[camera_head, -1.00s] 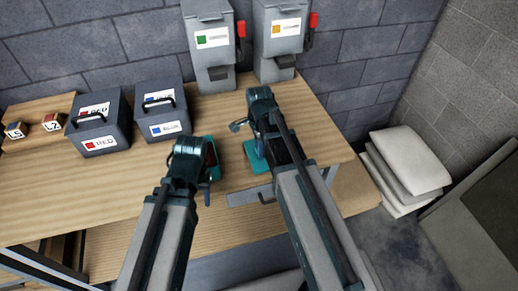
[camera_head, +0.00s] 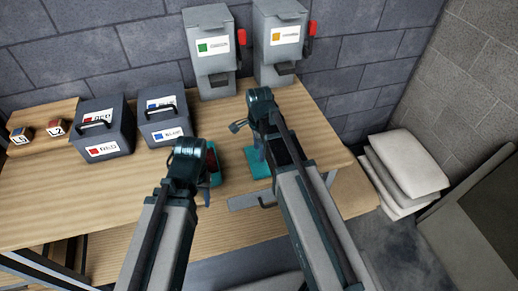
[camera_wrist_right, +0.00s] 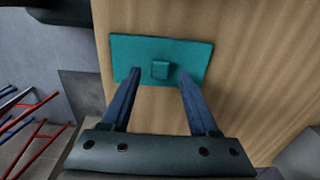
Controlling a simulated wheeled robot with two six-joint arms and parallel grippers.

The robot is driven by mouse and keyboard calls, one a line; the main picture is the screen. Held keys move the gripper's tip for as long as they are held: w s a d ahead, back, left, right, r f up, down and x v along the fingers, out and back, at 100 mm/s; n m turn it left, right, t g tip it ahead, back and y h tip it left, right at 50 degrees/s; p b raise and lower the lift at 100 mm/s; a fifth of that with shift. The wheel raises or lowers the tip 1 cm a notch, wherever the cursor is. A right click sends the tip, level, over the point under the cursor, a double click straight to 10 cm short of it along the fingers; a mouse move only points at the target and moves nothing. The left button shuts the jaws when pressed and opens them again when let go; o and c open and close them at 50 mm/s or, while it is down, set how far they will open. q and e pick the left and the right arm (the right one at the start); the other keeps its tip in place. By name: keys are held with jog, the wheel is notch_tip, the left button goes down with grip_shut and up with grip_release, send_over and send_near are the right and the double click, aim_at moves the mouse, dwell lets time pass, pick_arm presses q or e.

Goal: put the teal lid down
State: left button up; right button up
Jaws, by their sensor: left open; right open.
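The teal lid (camera_wrist_right: 120,50) lies flat on the wooden table, with a small square knob in its middle. It also shows in the head view (camera_head: 262,170), partly hidden by my right arm. My right gripper (camera_wrist_right: 160,76) is open above the lid. Its two blue fingers are apart, one on each side of the knob, with gaps showing between them and the knob. My left gripper (camera_head: 208,185) is over the table left of the lid; its fingers are mostly hidden behind my left arm.
Two grey boxes with handles, a red-labelled one (camera_head: 103,128) and a blue-labelled one (camera_head: 162,112), stand left on the table. Two grey dispensers (camera_head: 212,60) (camera_head: 281,45) stand at the back wall. Two small blocks (camera_head: 57,128) (camera_head: 21,135) sit far left. The table's right end is clear.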

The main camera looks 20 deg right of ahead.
notch_tip(320, 180, up, 9)
jog(key=p, duration=0.8)
jog(key=s+a+n, duration=0.5)
jog(key=s+n, duration=0.2)
jog(key=n, duration=0.3)
jog(key=s+a+n+h, duration=0.1)
jog(key=s+a+n, duration=0.4)
jog(key=n, duration=0.6)
jog(key=shift+s+a+r, duration=0.2)
jog(key=shift+s+a, duration=0.05)
jog(key=shift+s, duration=0.9)
notch_tip(320, 180, down, 5)
jog(key=b, duration=0.4)
jog(key=shift+r, duration=0.2)
